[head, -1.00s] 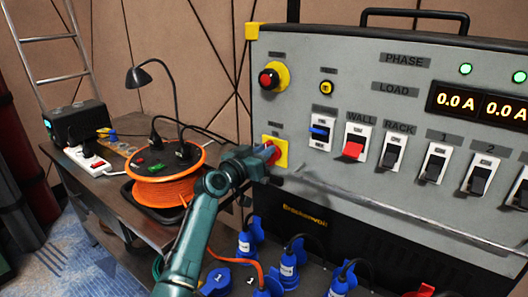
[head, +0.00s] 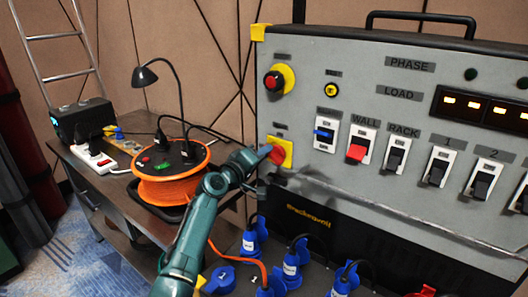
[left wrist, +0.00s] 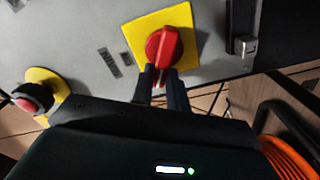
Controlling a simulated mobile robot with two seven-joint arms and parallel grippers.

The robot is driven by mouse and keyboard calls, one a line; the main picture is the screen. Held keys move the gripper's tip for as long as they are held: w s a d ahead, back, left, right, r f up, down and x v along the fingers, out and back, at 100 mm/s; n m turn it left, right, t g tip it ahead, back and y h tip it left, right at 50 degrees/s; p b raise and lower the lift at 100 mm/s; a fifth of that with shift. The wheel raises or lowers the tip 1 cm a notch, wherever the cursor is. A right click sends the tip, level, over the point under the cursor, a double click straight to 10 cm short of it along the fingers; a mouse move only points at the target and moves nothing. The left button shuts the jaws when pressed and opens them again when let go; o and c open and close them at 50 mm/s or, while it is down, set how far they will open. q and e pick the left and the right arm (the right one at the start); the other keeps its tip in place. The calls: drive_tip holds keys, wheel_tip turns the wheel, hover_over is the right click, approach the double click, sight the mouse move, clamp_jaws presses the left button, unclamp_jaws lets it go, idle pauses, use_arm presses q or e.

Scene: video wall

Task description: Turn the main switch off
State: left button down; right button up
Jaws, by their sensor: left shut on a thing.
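The main switch is a red rotary knob (head: 278,154) on a yellow square plate (head: 288,145), low at the left of the grey panel. My left gripper (head: 266,153) reaches it from the left and hides part of it. In the left wrist view, the two dark fingers of my left gripper (left wrist: 162,75) are at the lower end of the red knob (left wrist: 164,45), shut on its handle. The handle looks tilted in the head view. The phase lamps (head: 470,74) are dark and the displays (head: 487,107) show only short dashes. My right gripper is out of view.
A red emergency button (head: 273,81) sits above the switch. Several rocker breakers (head: 361,146) run to the right, above a metal rail (head: 390,205). An orange cable reel (head: 172,184) stands on the table at left. Blue plugs (head: 291,266) sit below the panel.

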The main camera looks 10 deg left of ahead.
use_arm(q)
drive_tip(key=n, duration=0.3)
drive_tip(key=f+n+p, duration=0.1)
drive_tip(key=n, duration=0.2)
drive_tip(key=shift+a+f, duration=0.1)
drive_tip(key=shift+a, duration=0.05)
idle(0.6)
drive_tip(key=c, duration=1.4)
unclamp_jaws()
drive_tip(key=v, duration=1.3)
drive_tip(key=shift+p, duration=0.4)
